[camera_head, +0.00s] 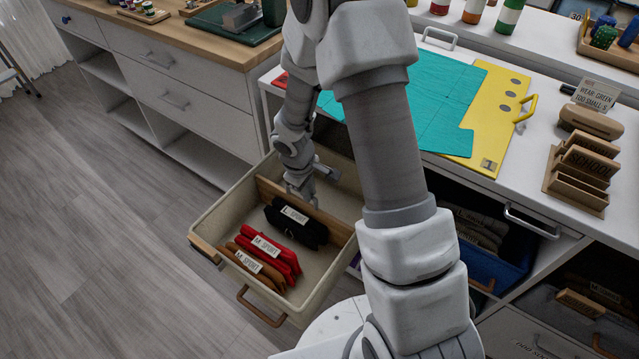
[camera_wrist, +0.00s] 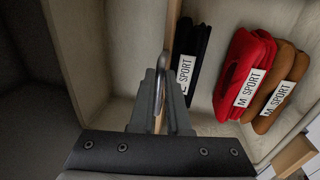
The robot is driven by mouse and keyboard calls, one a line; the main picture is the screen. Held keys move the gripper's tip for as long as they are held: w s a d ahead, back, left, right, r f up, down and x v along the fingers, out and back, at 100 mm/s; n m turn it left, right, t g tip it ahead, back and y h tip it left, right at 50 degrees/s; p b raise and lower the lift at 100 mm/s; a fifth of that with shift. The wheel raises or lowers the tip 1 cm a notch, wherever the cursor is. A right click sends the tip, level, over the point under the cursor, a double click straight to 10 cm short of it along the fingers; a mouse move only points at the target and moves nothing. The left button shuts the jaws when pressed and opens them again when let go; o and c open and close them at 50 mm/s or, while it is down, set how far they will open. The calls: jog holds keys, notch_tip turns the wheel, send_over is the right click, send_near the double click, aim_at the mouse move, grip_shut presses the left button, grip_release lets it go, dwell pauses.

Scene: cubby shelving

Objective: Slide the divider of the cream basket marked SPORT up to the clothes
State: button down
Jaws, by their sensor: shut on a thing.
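The cream basket (camera_head: 225,213) is out in front of the counter. Its wooden divider (camera_head: 335,226) stands upright across it and also shows in the wrist view (camera_wrist: 174,22). My gripper (camera_head: 303,188) is shut on the divider, its fingers (camera_wrist: 161,88) on either side of the top edge. Folded clothes tagged SPORT stand on one side: black (camera_head: 308,232) nearest the divider, then red (camera_head: 285,258), then brown (camera_head: 250,268). In the wrist view the black clothes (camera_wrist: 192,42) are close beside the divider; I cannot tell whether they touch. The other side of the divider looks empty.
The counter (camera_head: 525,140) holds a teal mat (camera_head: 420,105), a yellow board (camera_head: 490,130) and wooden holders (camera_head: 582,170). A blue bin (camera_head: 505,272) sits below it at the right. A wooden-topped drawer cabinet (camera_head: 185,70) stands at the left. Floor (camera_head: 95,240) left of the basket is clear.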

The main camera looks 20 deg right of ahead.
jog(key=s+a, duration=0.1)
jog(key=s+a+b, duration=0.1)
jog(key=s+a, duration=0.1)
jog(key=shift+a, duration=0.3)
jog(key=c, duration=0.9)
grip_release()
jog(key=a+r+p, duration=0.1)
jog(key=r+p, duration=0.1)
jog(key=r, duration=0.3)
jog(key=s+r+p, duration=0.1)
jog(key=r+p, duration=0.1)
jog(key=r, duration=0.4)
jog(key=s+a+r+p, duration=0.1)
jog(key=r+p, duration=0.1)
jog(key=r, duration=0.4)
jog(key=shift+a+r, duration=0.1)
jog(key=shift+a, duration=0.2)
